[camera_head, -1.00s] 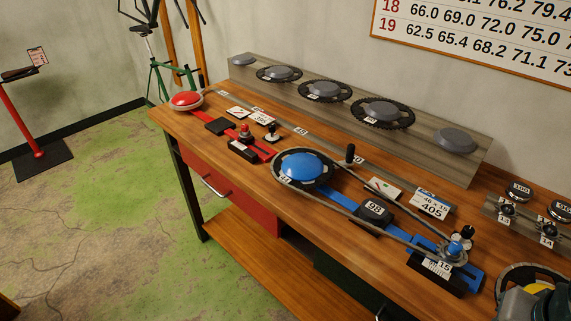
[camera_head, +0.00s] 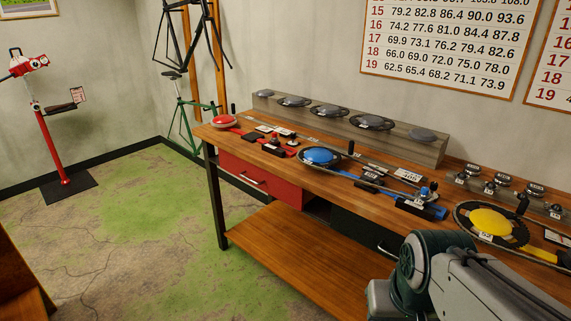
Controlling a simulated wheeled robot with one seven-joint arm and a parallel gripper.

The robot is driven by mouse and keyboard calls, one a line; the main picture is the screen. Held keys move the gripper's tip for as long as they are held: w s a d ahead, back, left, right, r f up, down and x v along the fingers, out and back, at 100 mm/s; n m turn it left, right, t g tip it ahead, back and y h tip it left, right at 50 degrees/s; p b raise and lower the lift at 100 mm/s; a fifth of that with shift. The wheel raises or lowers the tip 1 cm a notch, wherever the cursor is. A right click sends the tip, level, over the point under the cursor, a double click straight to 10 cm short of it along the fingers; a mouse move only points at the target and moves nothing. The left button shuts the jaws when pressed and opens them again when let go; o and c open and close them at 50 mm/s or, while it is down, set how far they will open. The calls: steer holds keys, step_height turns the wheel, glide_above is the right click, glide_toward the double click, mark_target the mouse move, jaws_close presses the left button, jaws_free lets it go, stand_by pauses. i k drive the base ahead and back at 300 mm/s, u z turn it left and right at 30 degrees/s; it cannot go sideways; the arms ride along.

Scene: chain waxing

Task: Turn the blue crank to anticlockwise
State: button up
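The blue crank is a blue domed hub (camera_head: 318,155) inside a dark chainring on the wooden workbench. Its upright black handle (camera_head: 351,147) stands at the right rim. A chain runs from this ring along a blue bar (camera_head: 372,182) to a small sprocket with a blue top (camera_head: 425,192) at the right. My arm (camera_head: 440,275) shows at the lower right, in front of the bench and apart from the crank. My gripper is not in view.
The wooden bench (camera_head: 275,228) has a red drawer (camera_head: 259,179) on its left. A red hub (camera_head: 223,120) and a yellow hub (camera_head: 489,221) sit on either side of the blue one. A grey rack (camera_head: 440,152) with chainrings stands behind. Green floor (camera_head: 150,220) at the left is clear.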

mark_target(321, 156)
steer(key=u, duration=0.45)
steer(key=i, duration=0.8)
steer(key=z, duration=0.15)
steer(key=k, duration=0.35)
steer(key=u, duration=0.7)
steer(key=i, duration=0.75)
steer(key=z, duration=0.65)
steer(key=i, duration=0.55)
steer(key=z, duration=0.45)
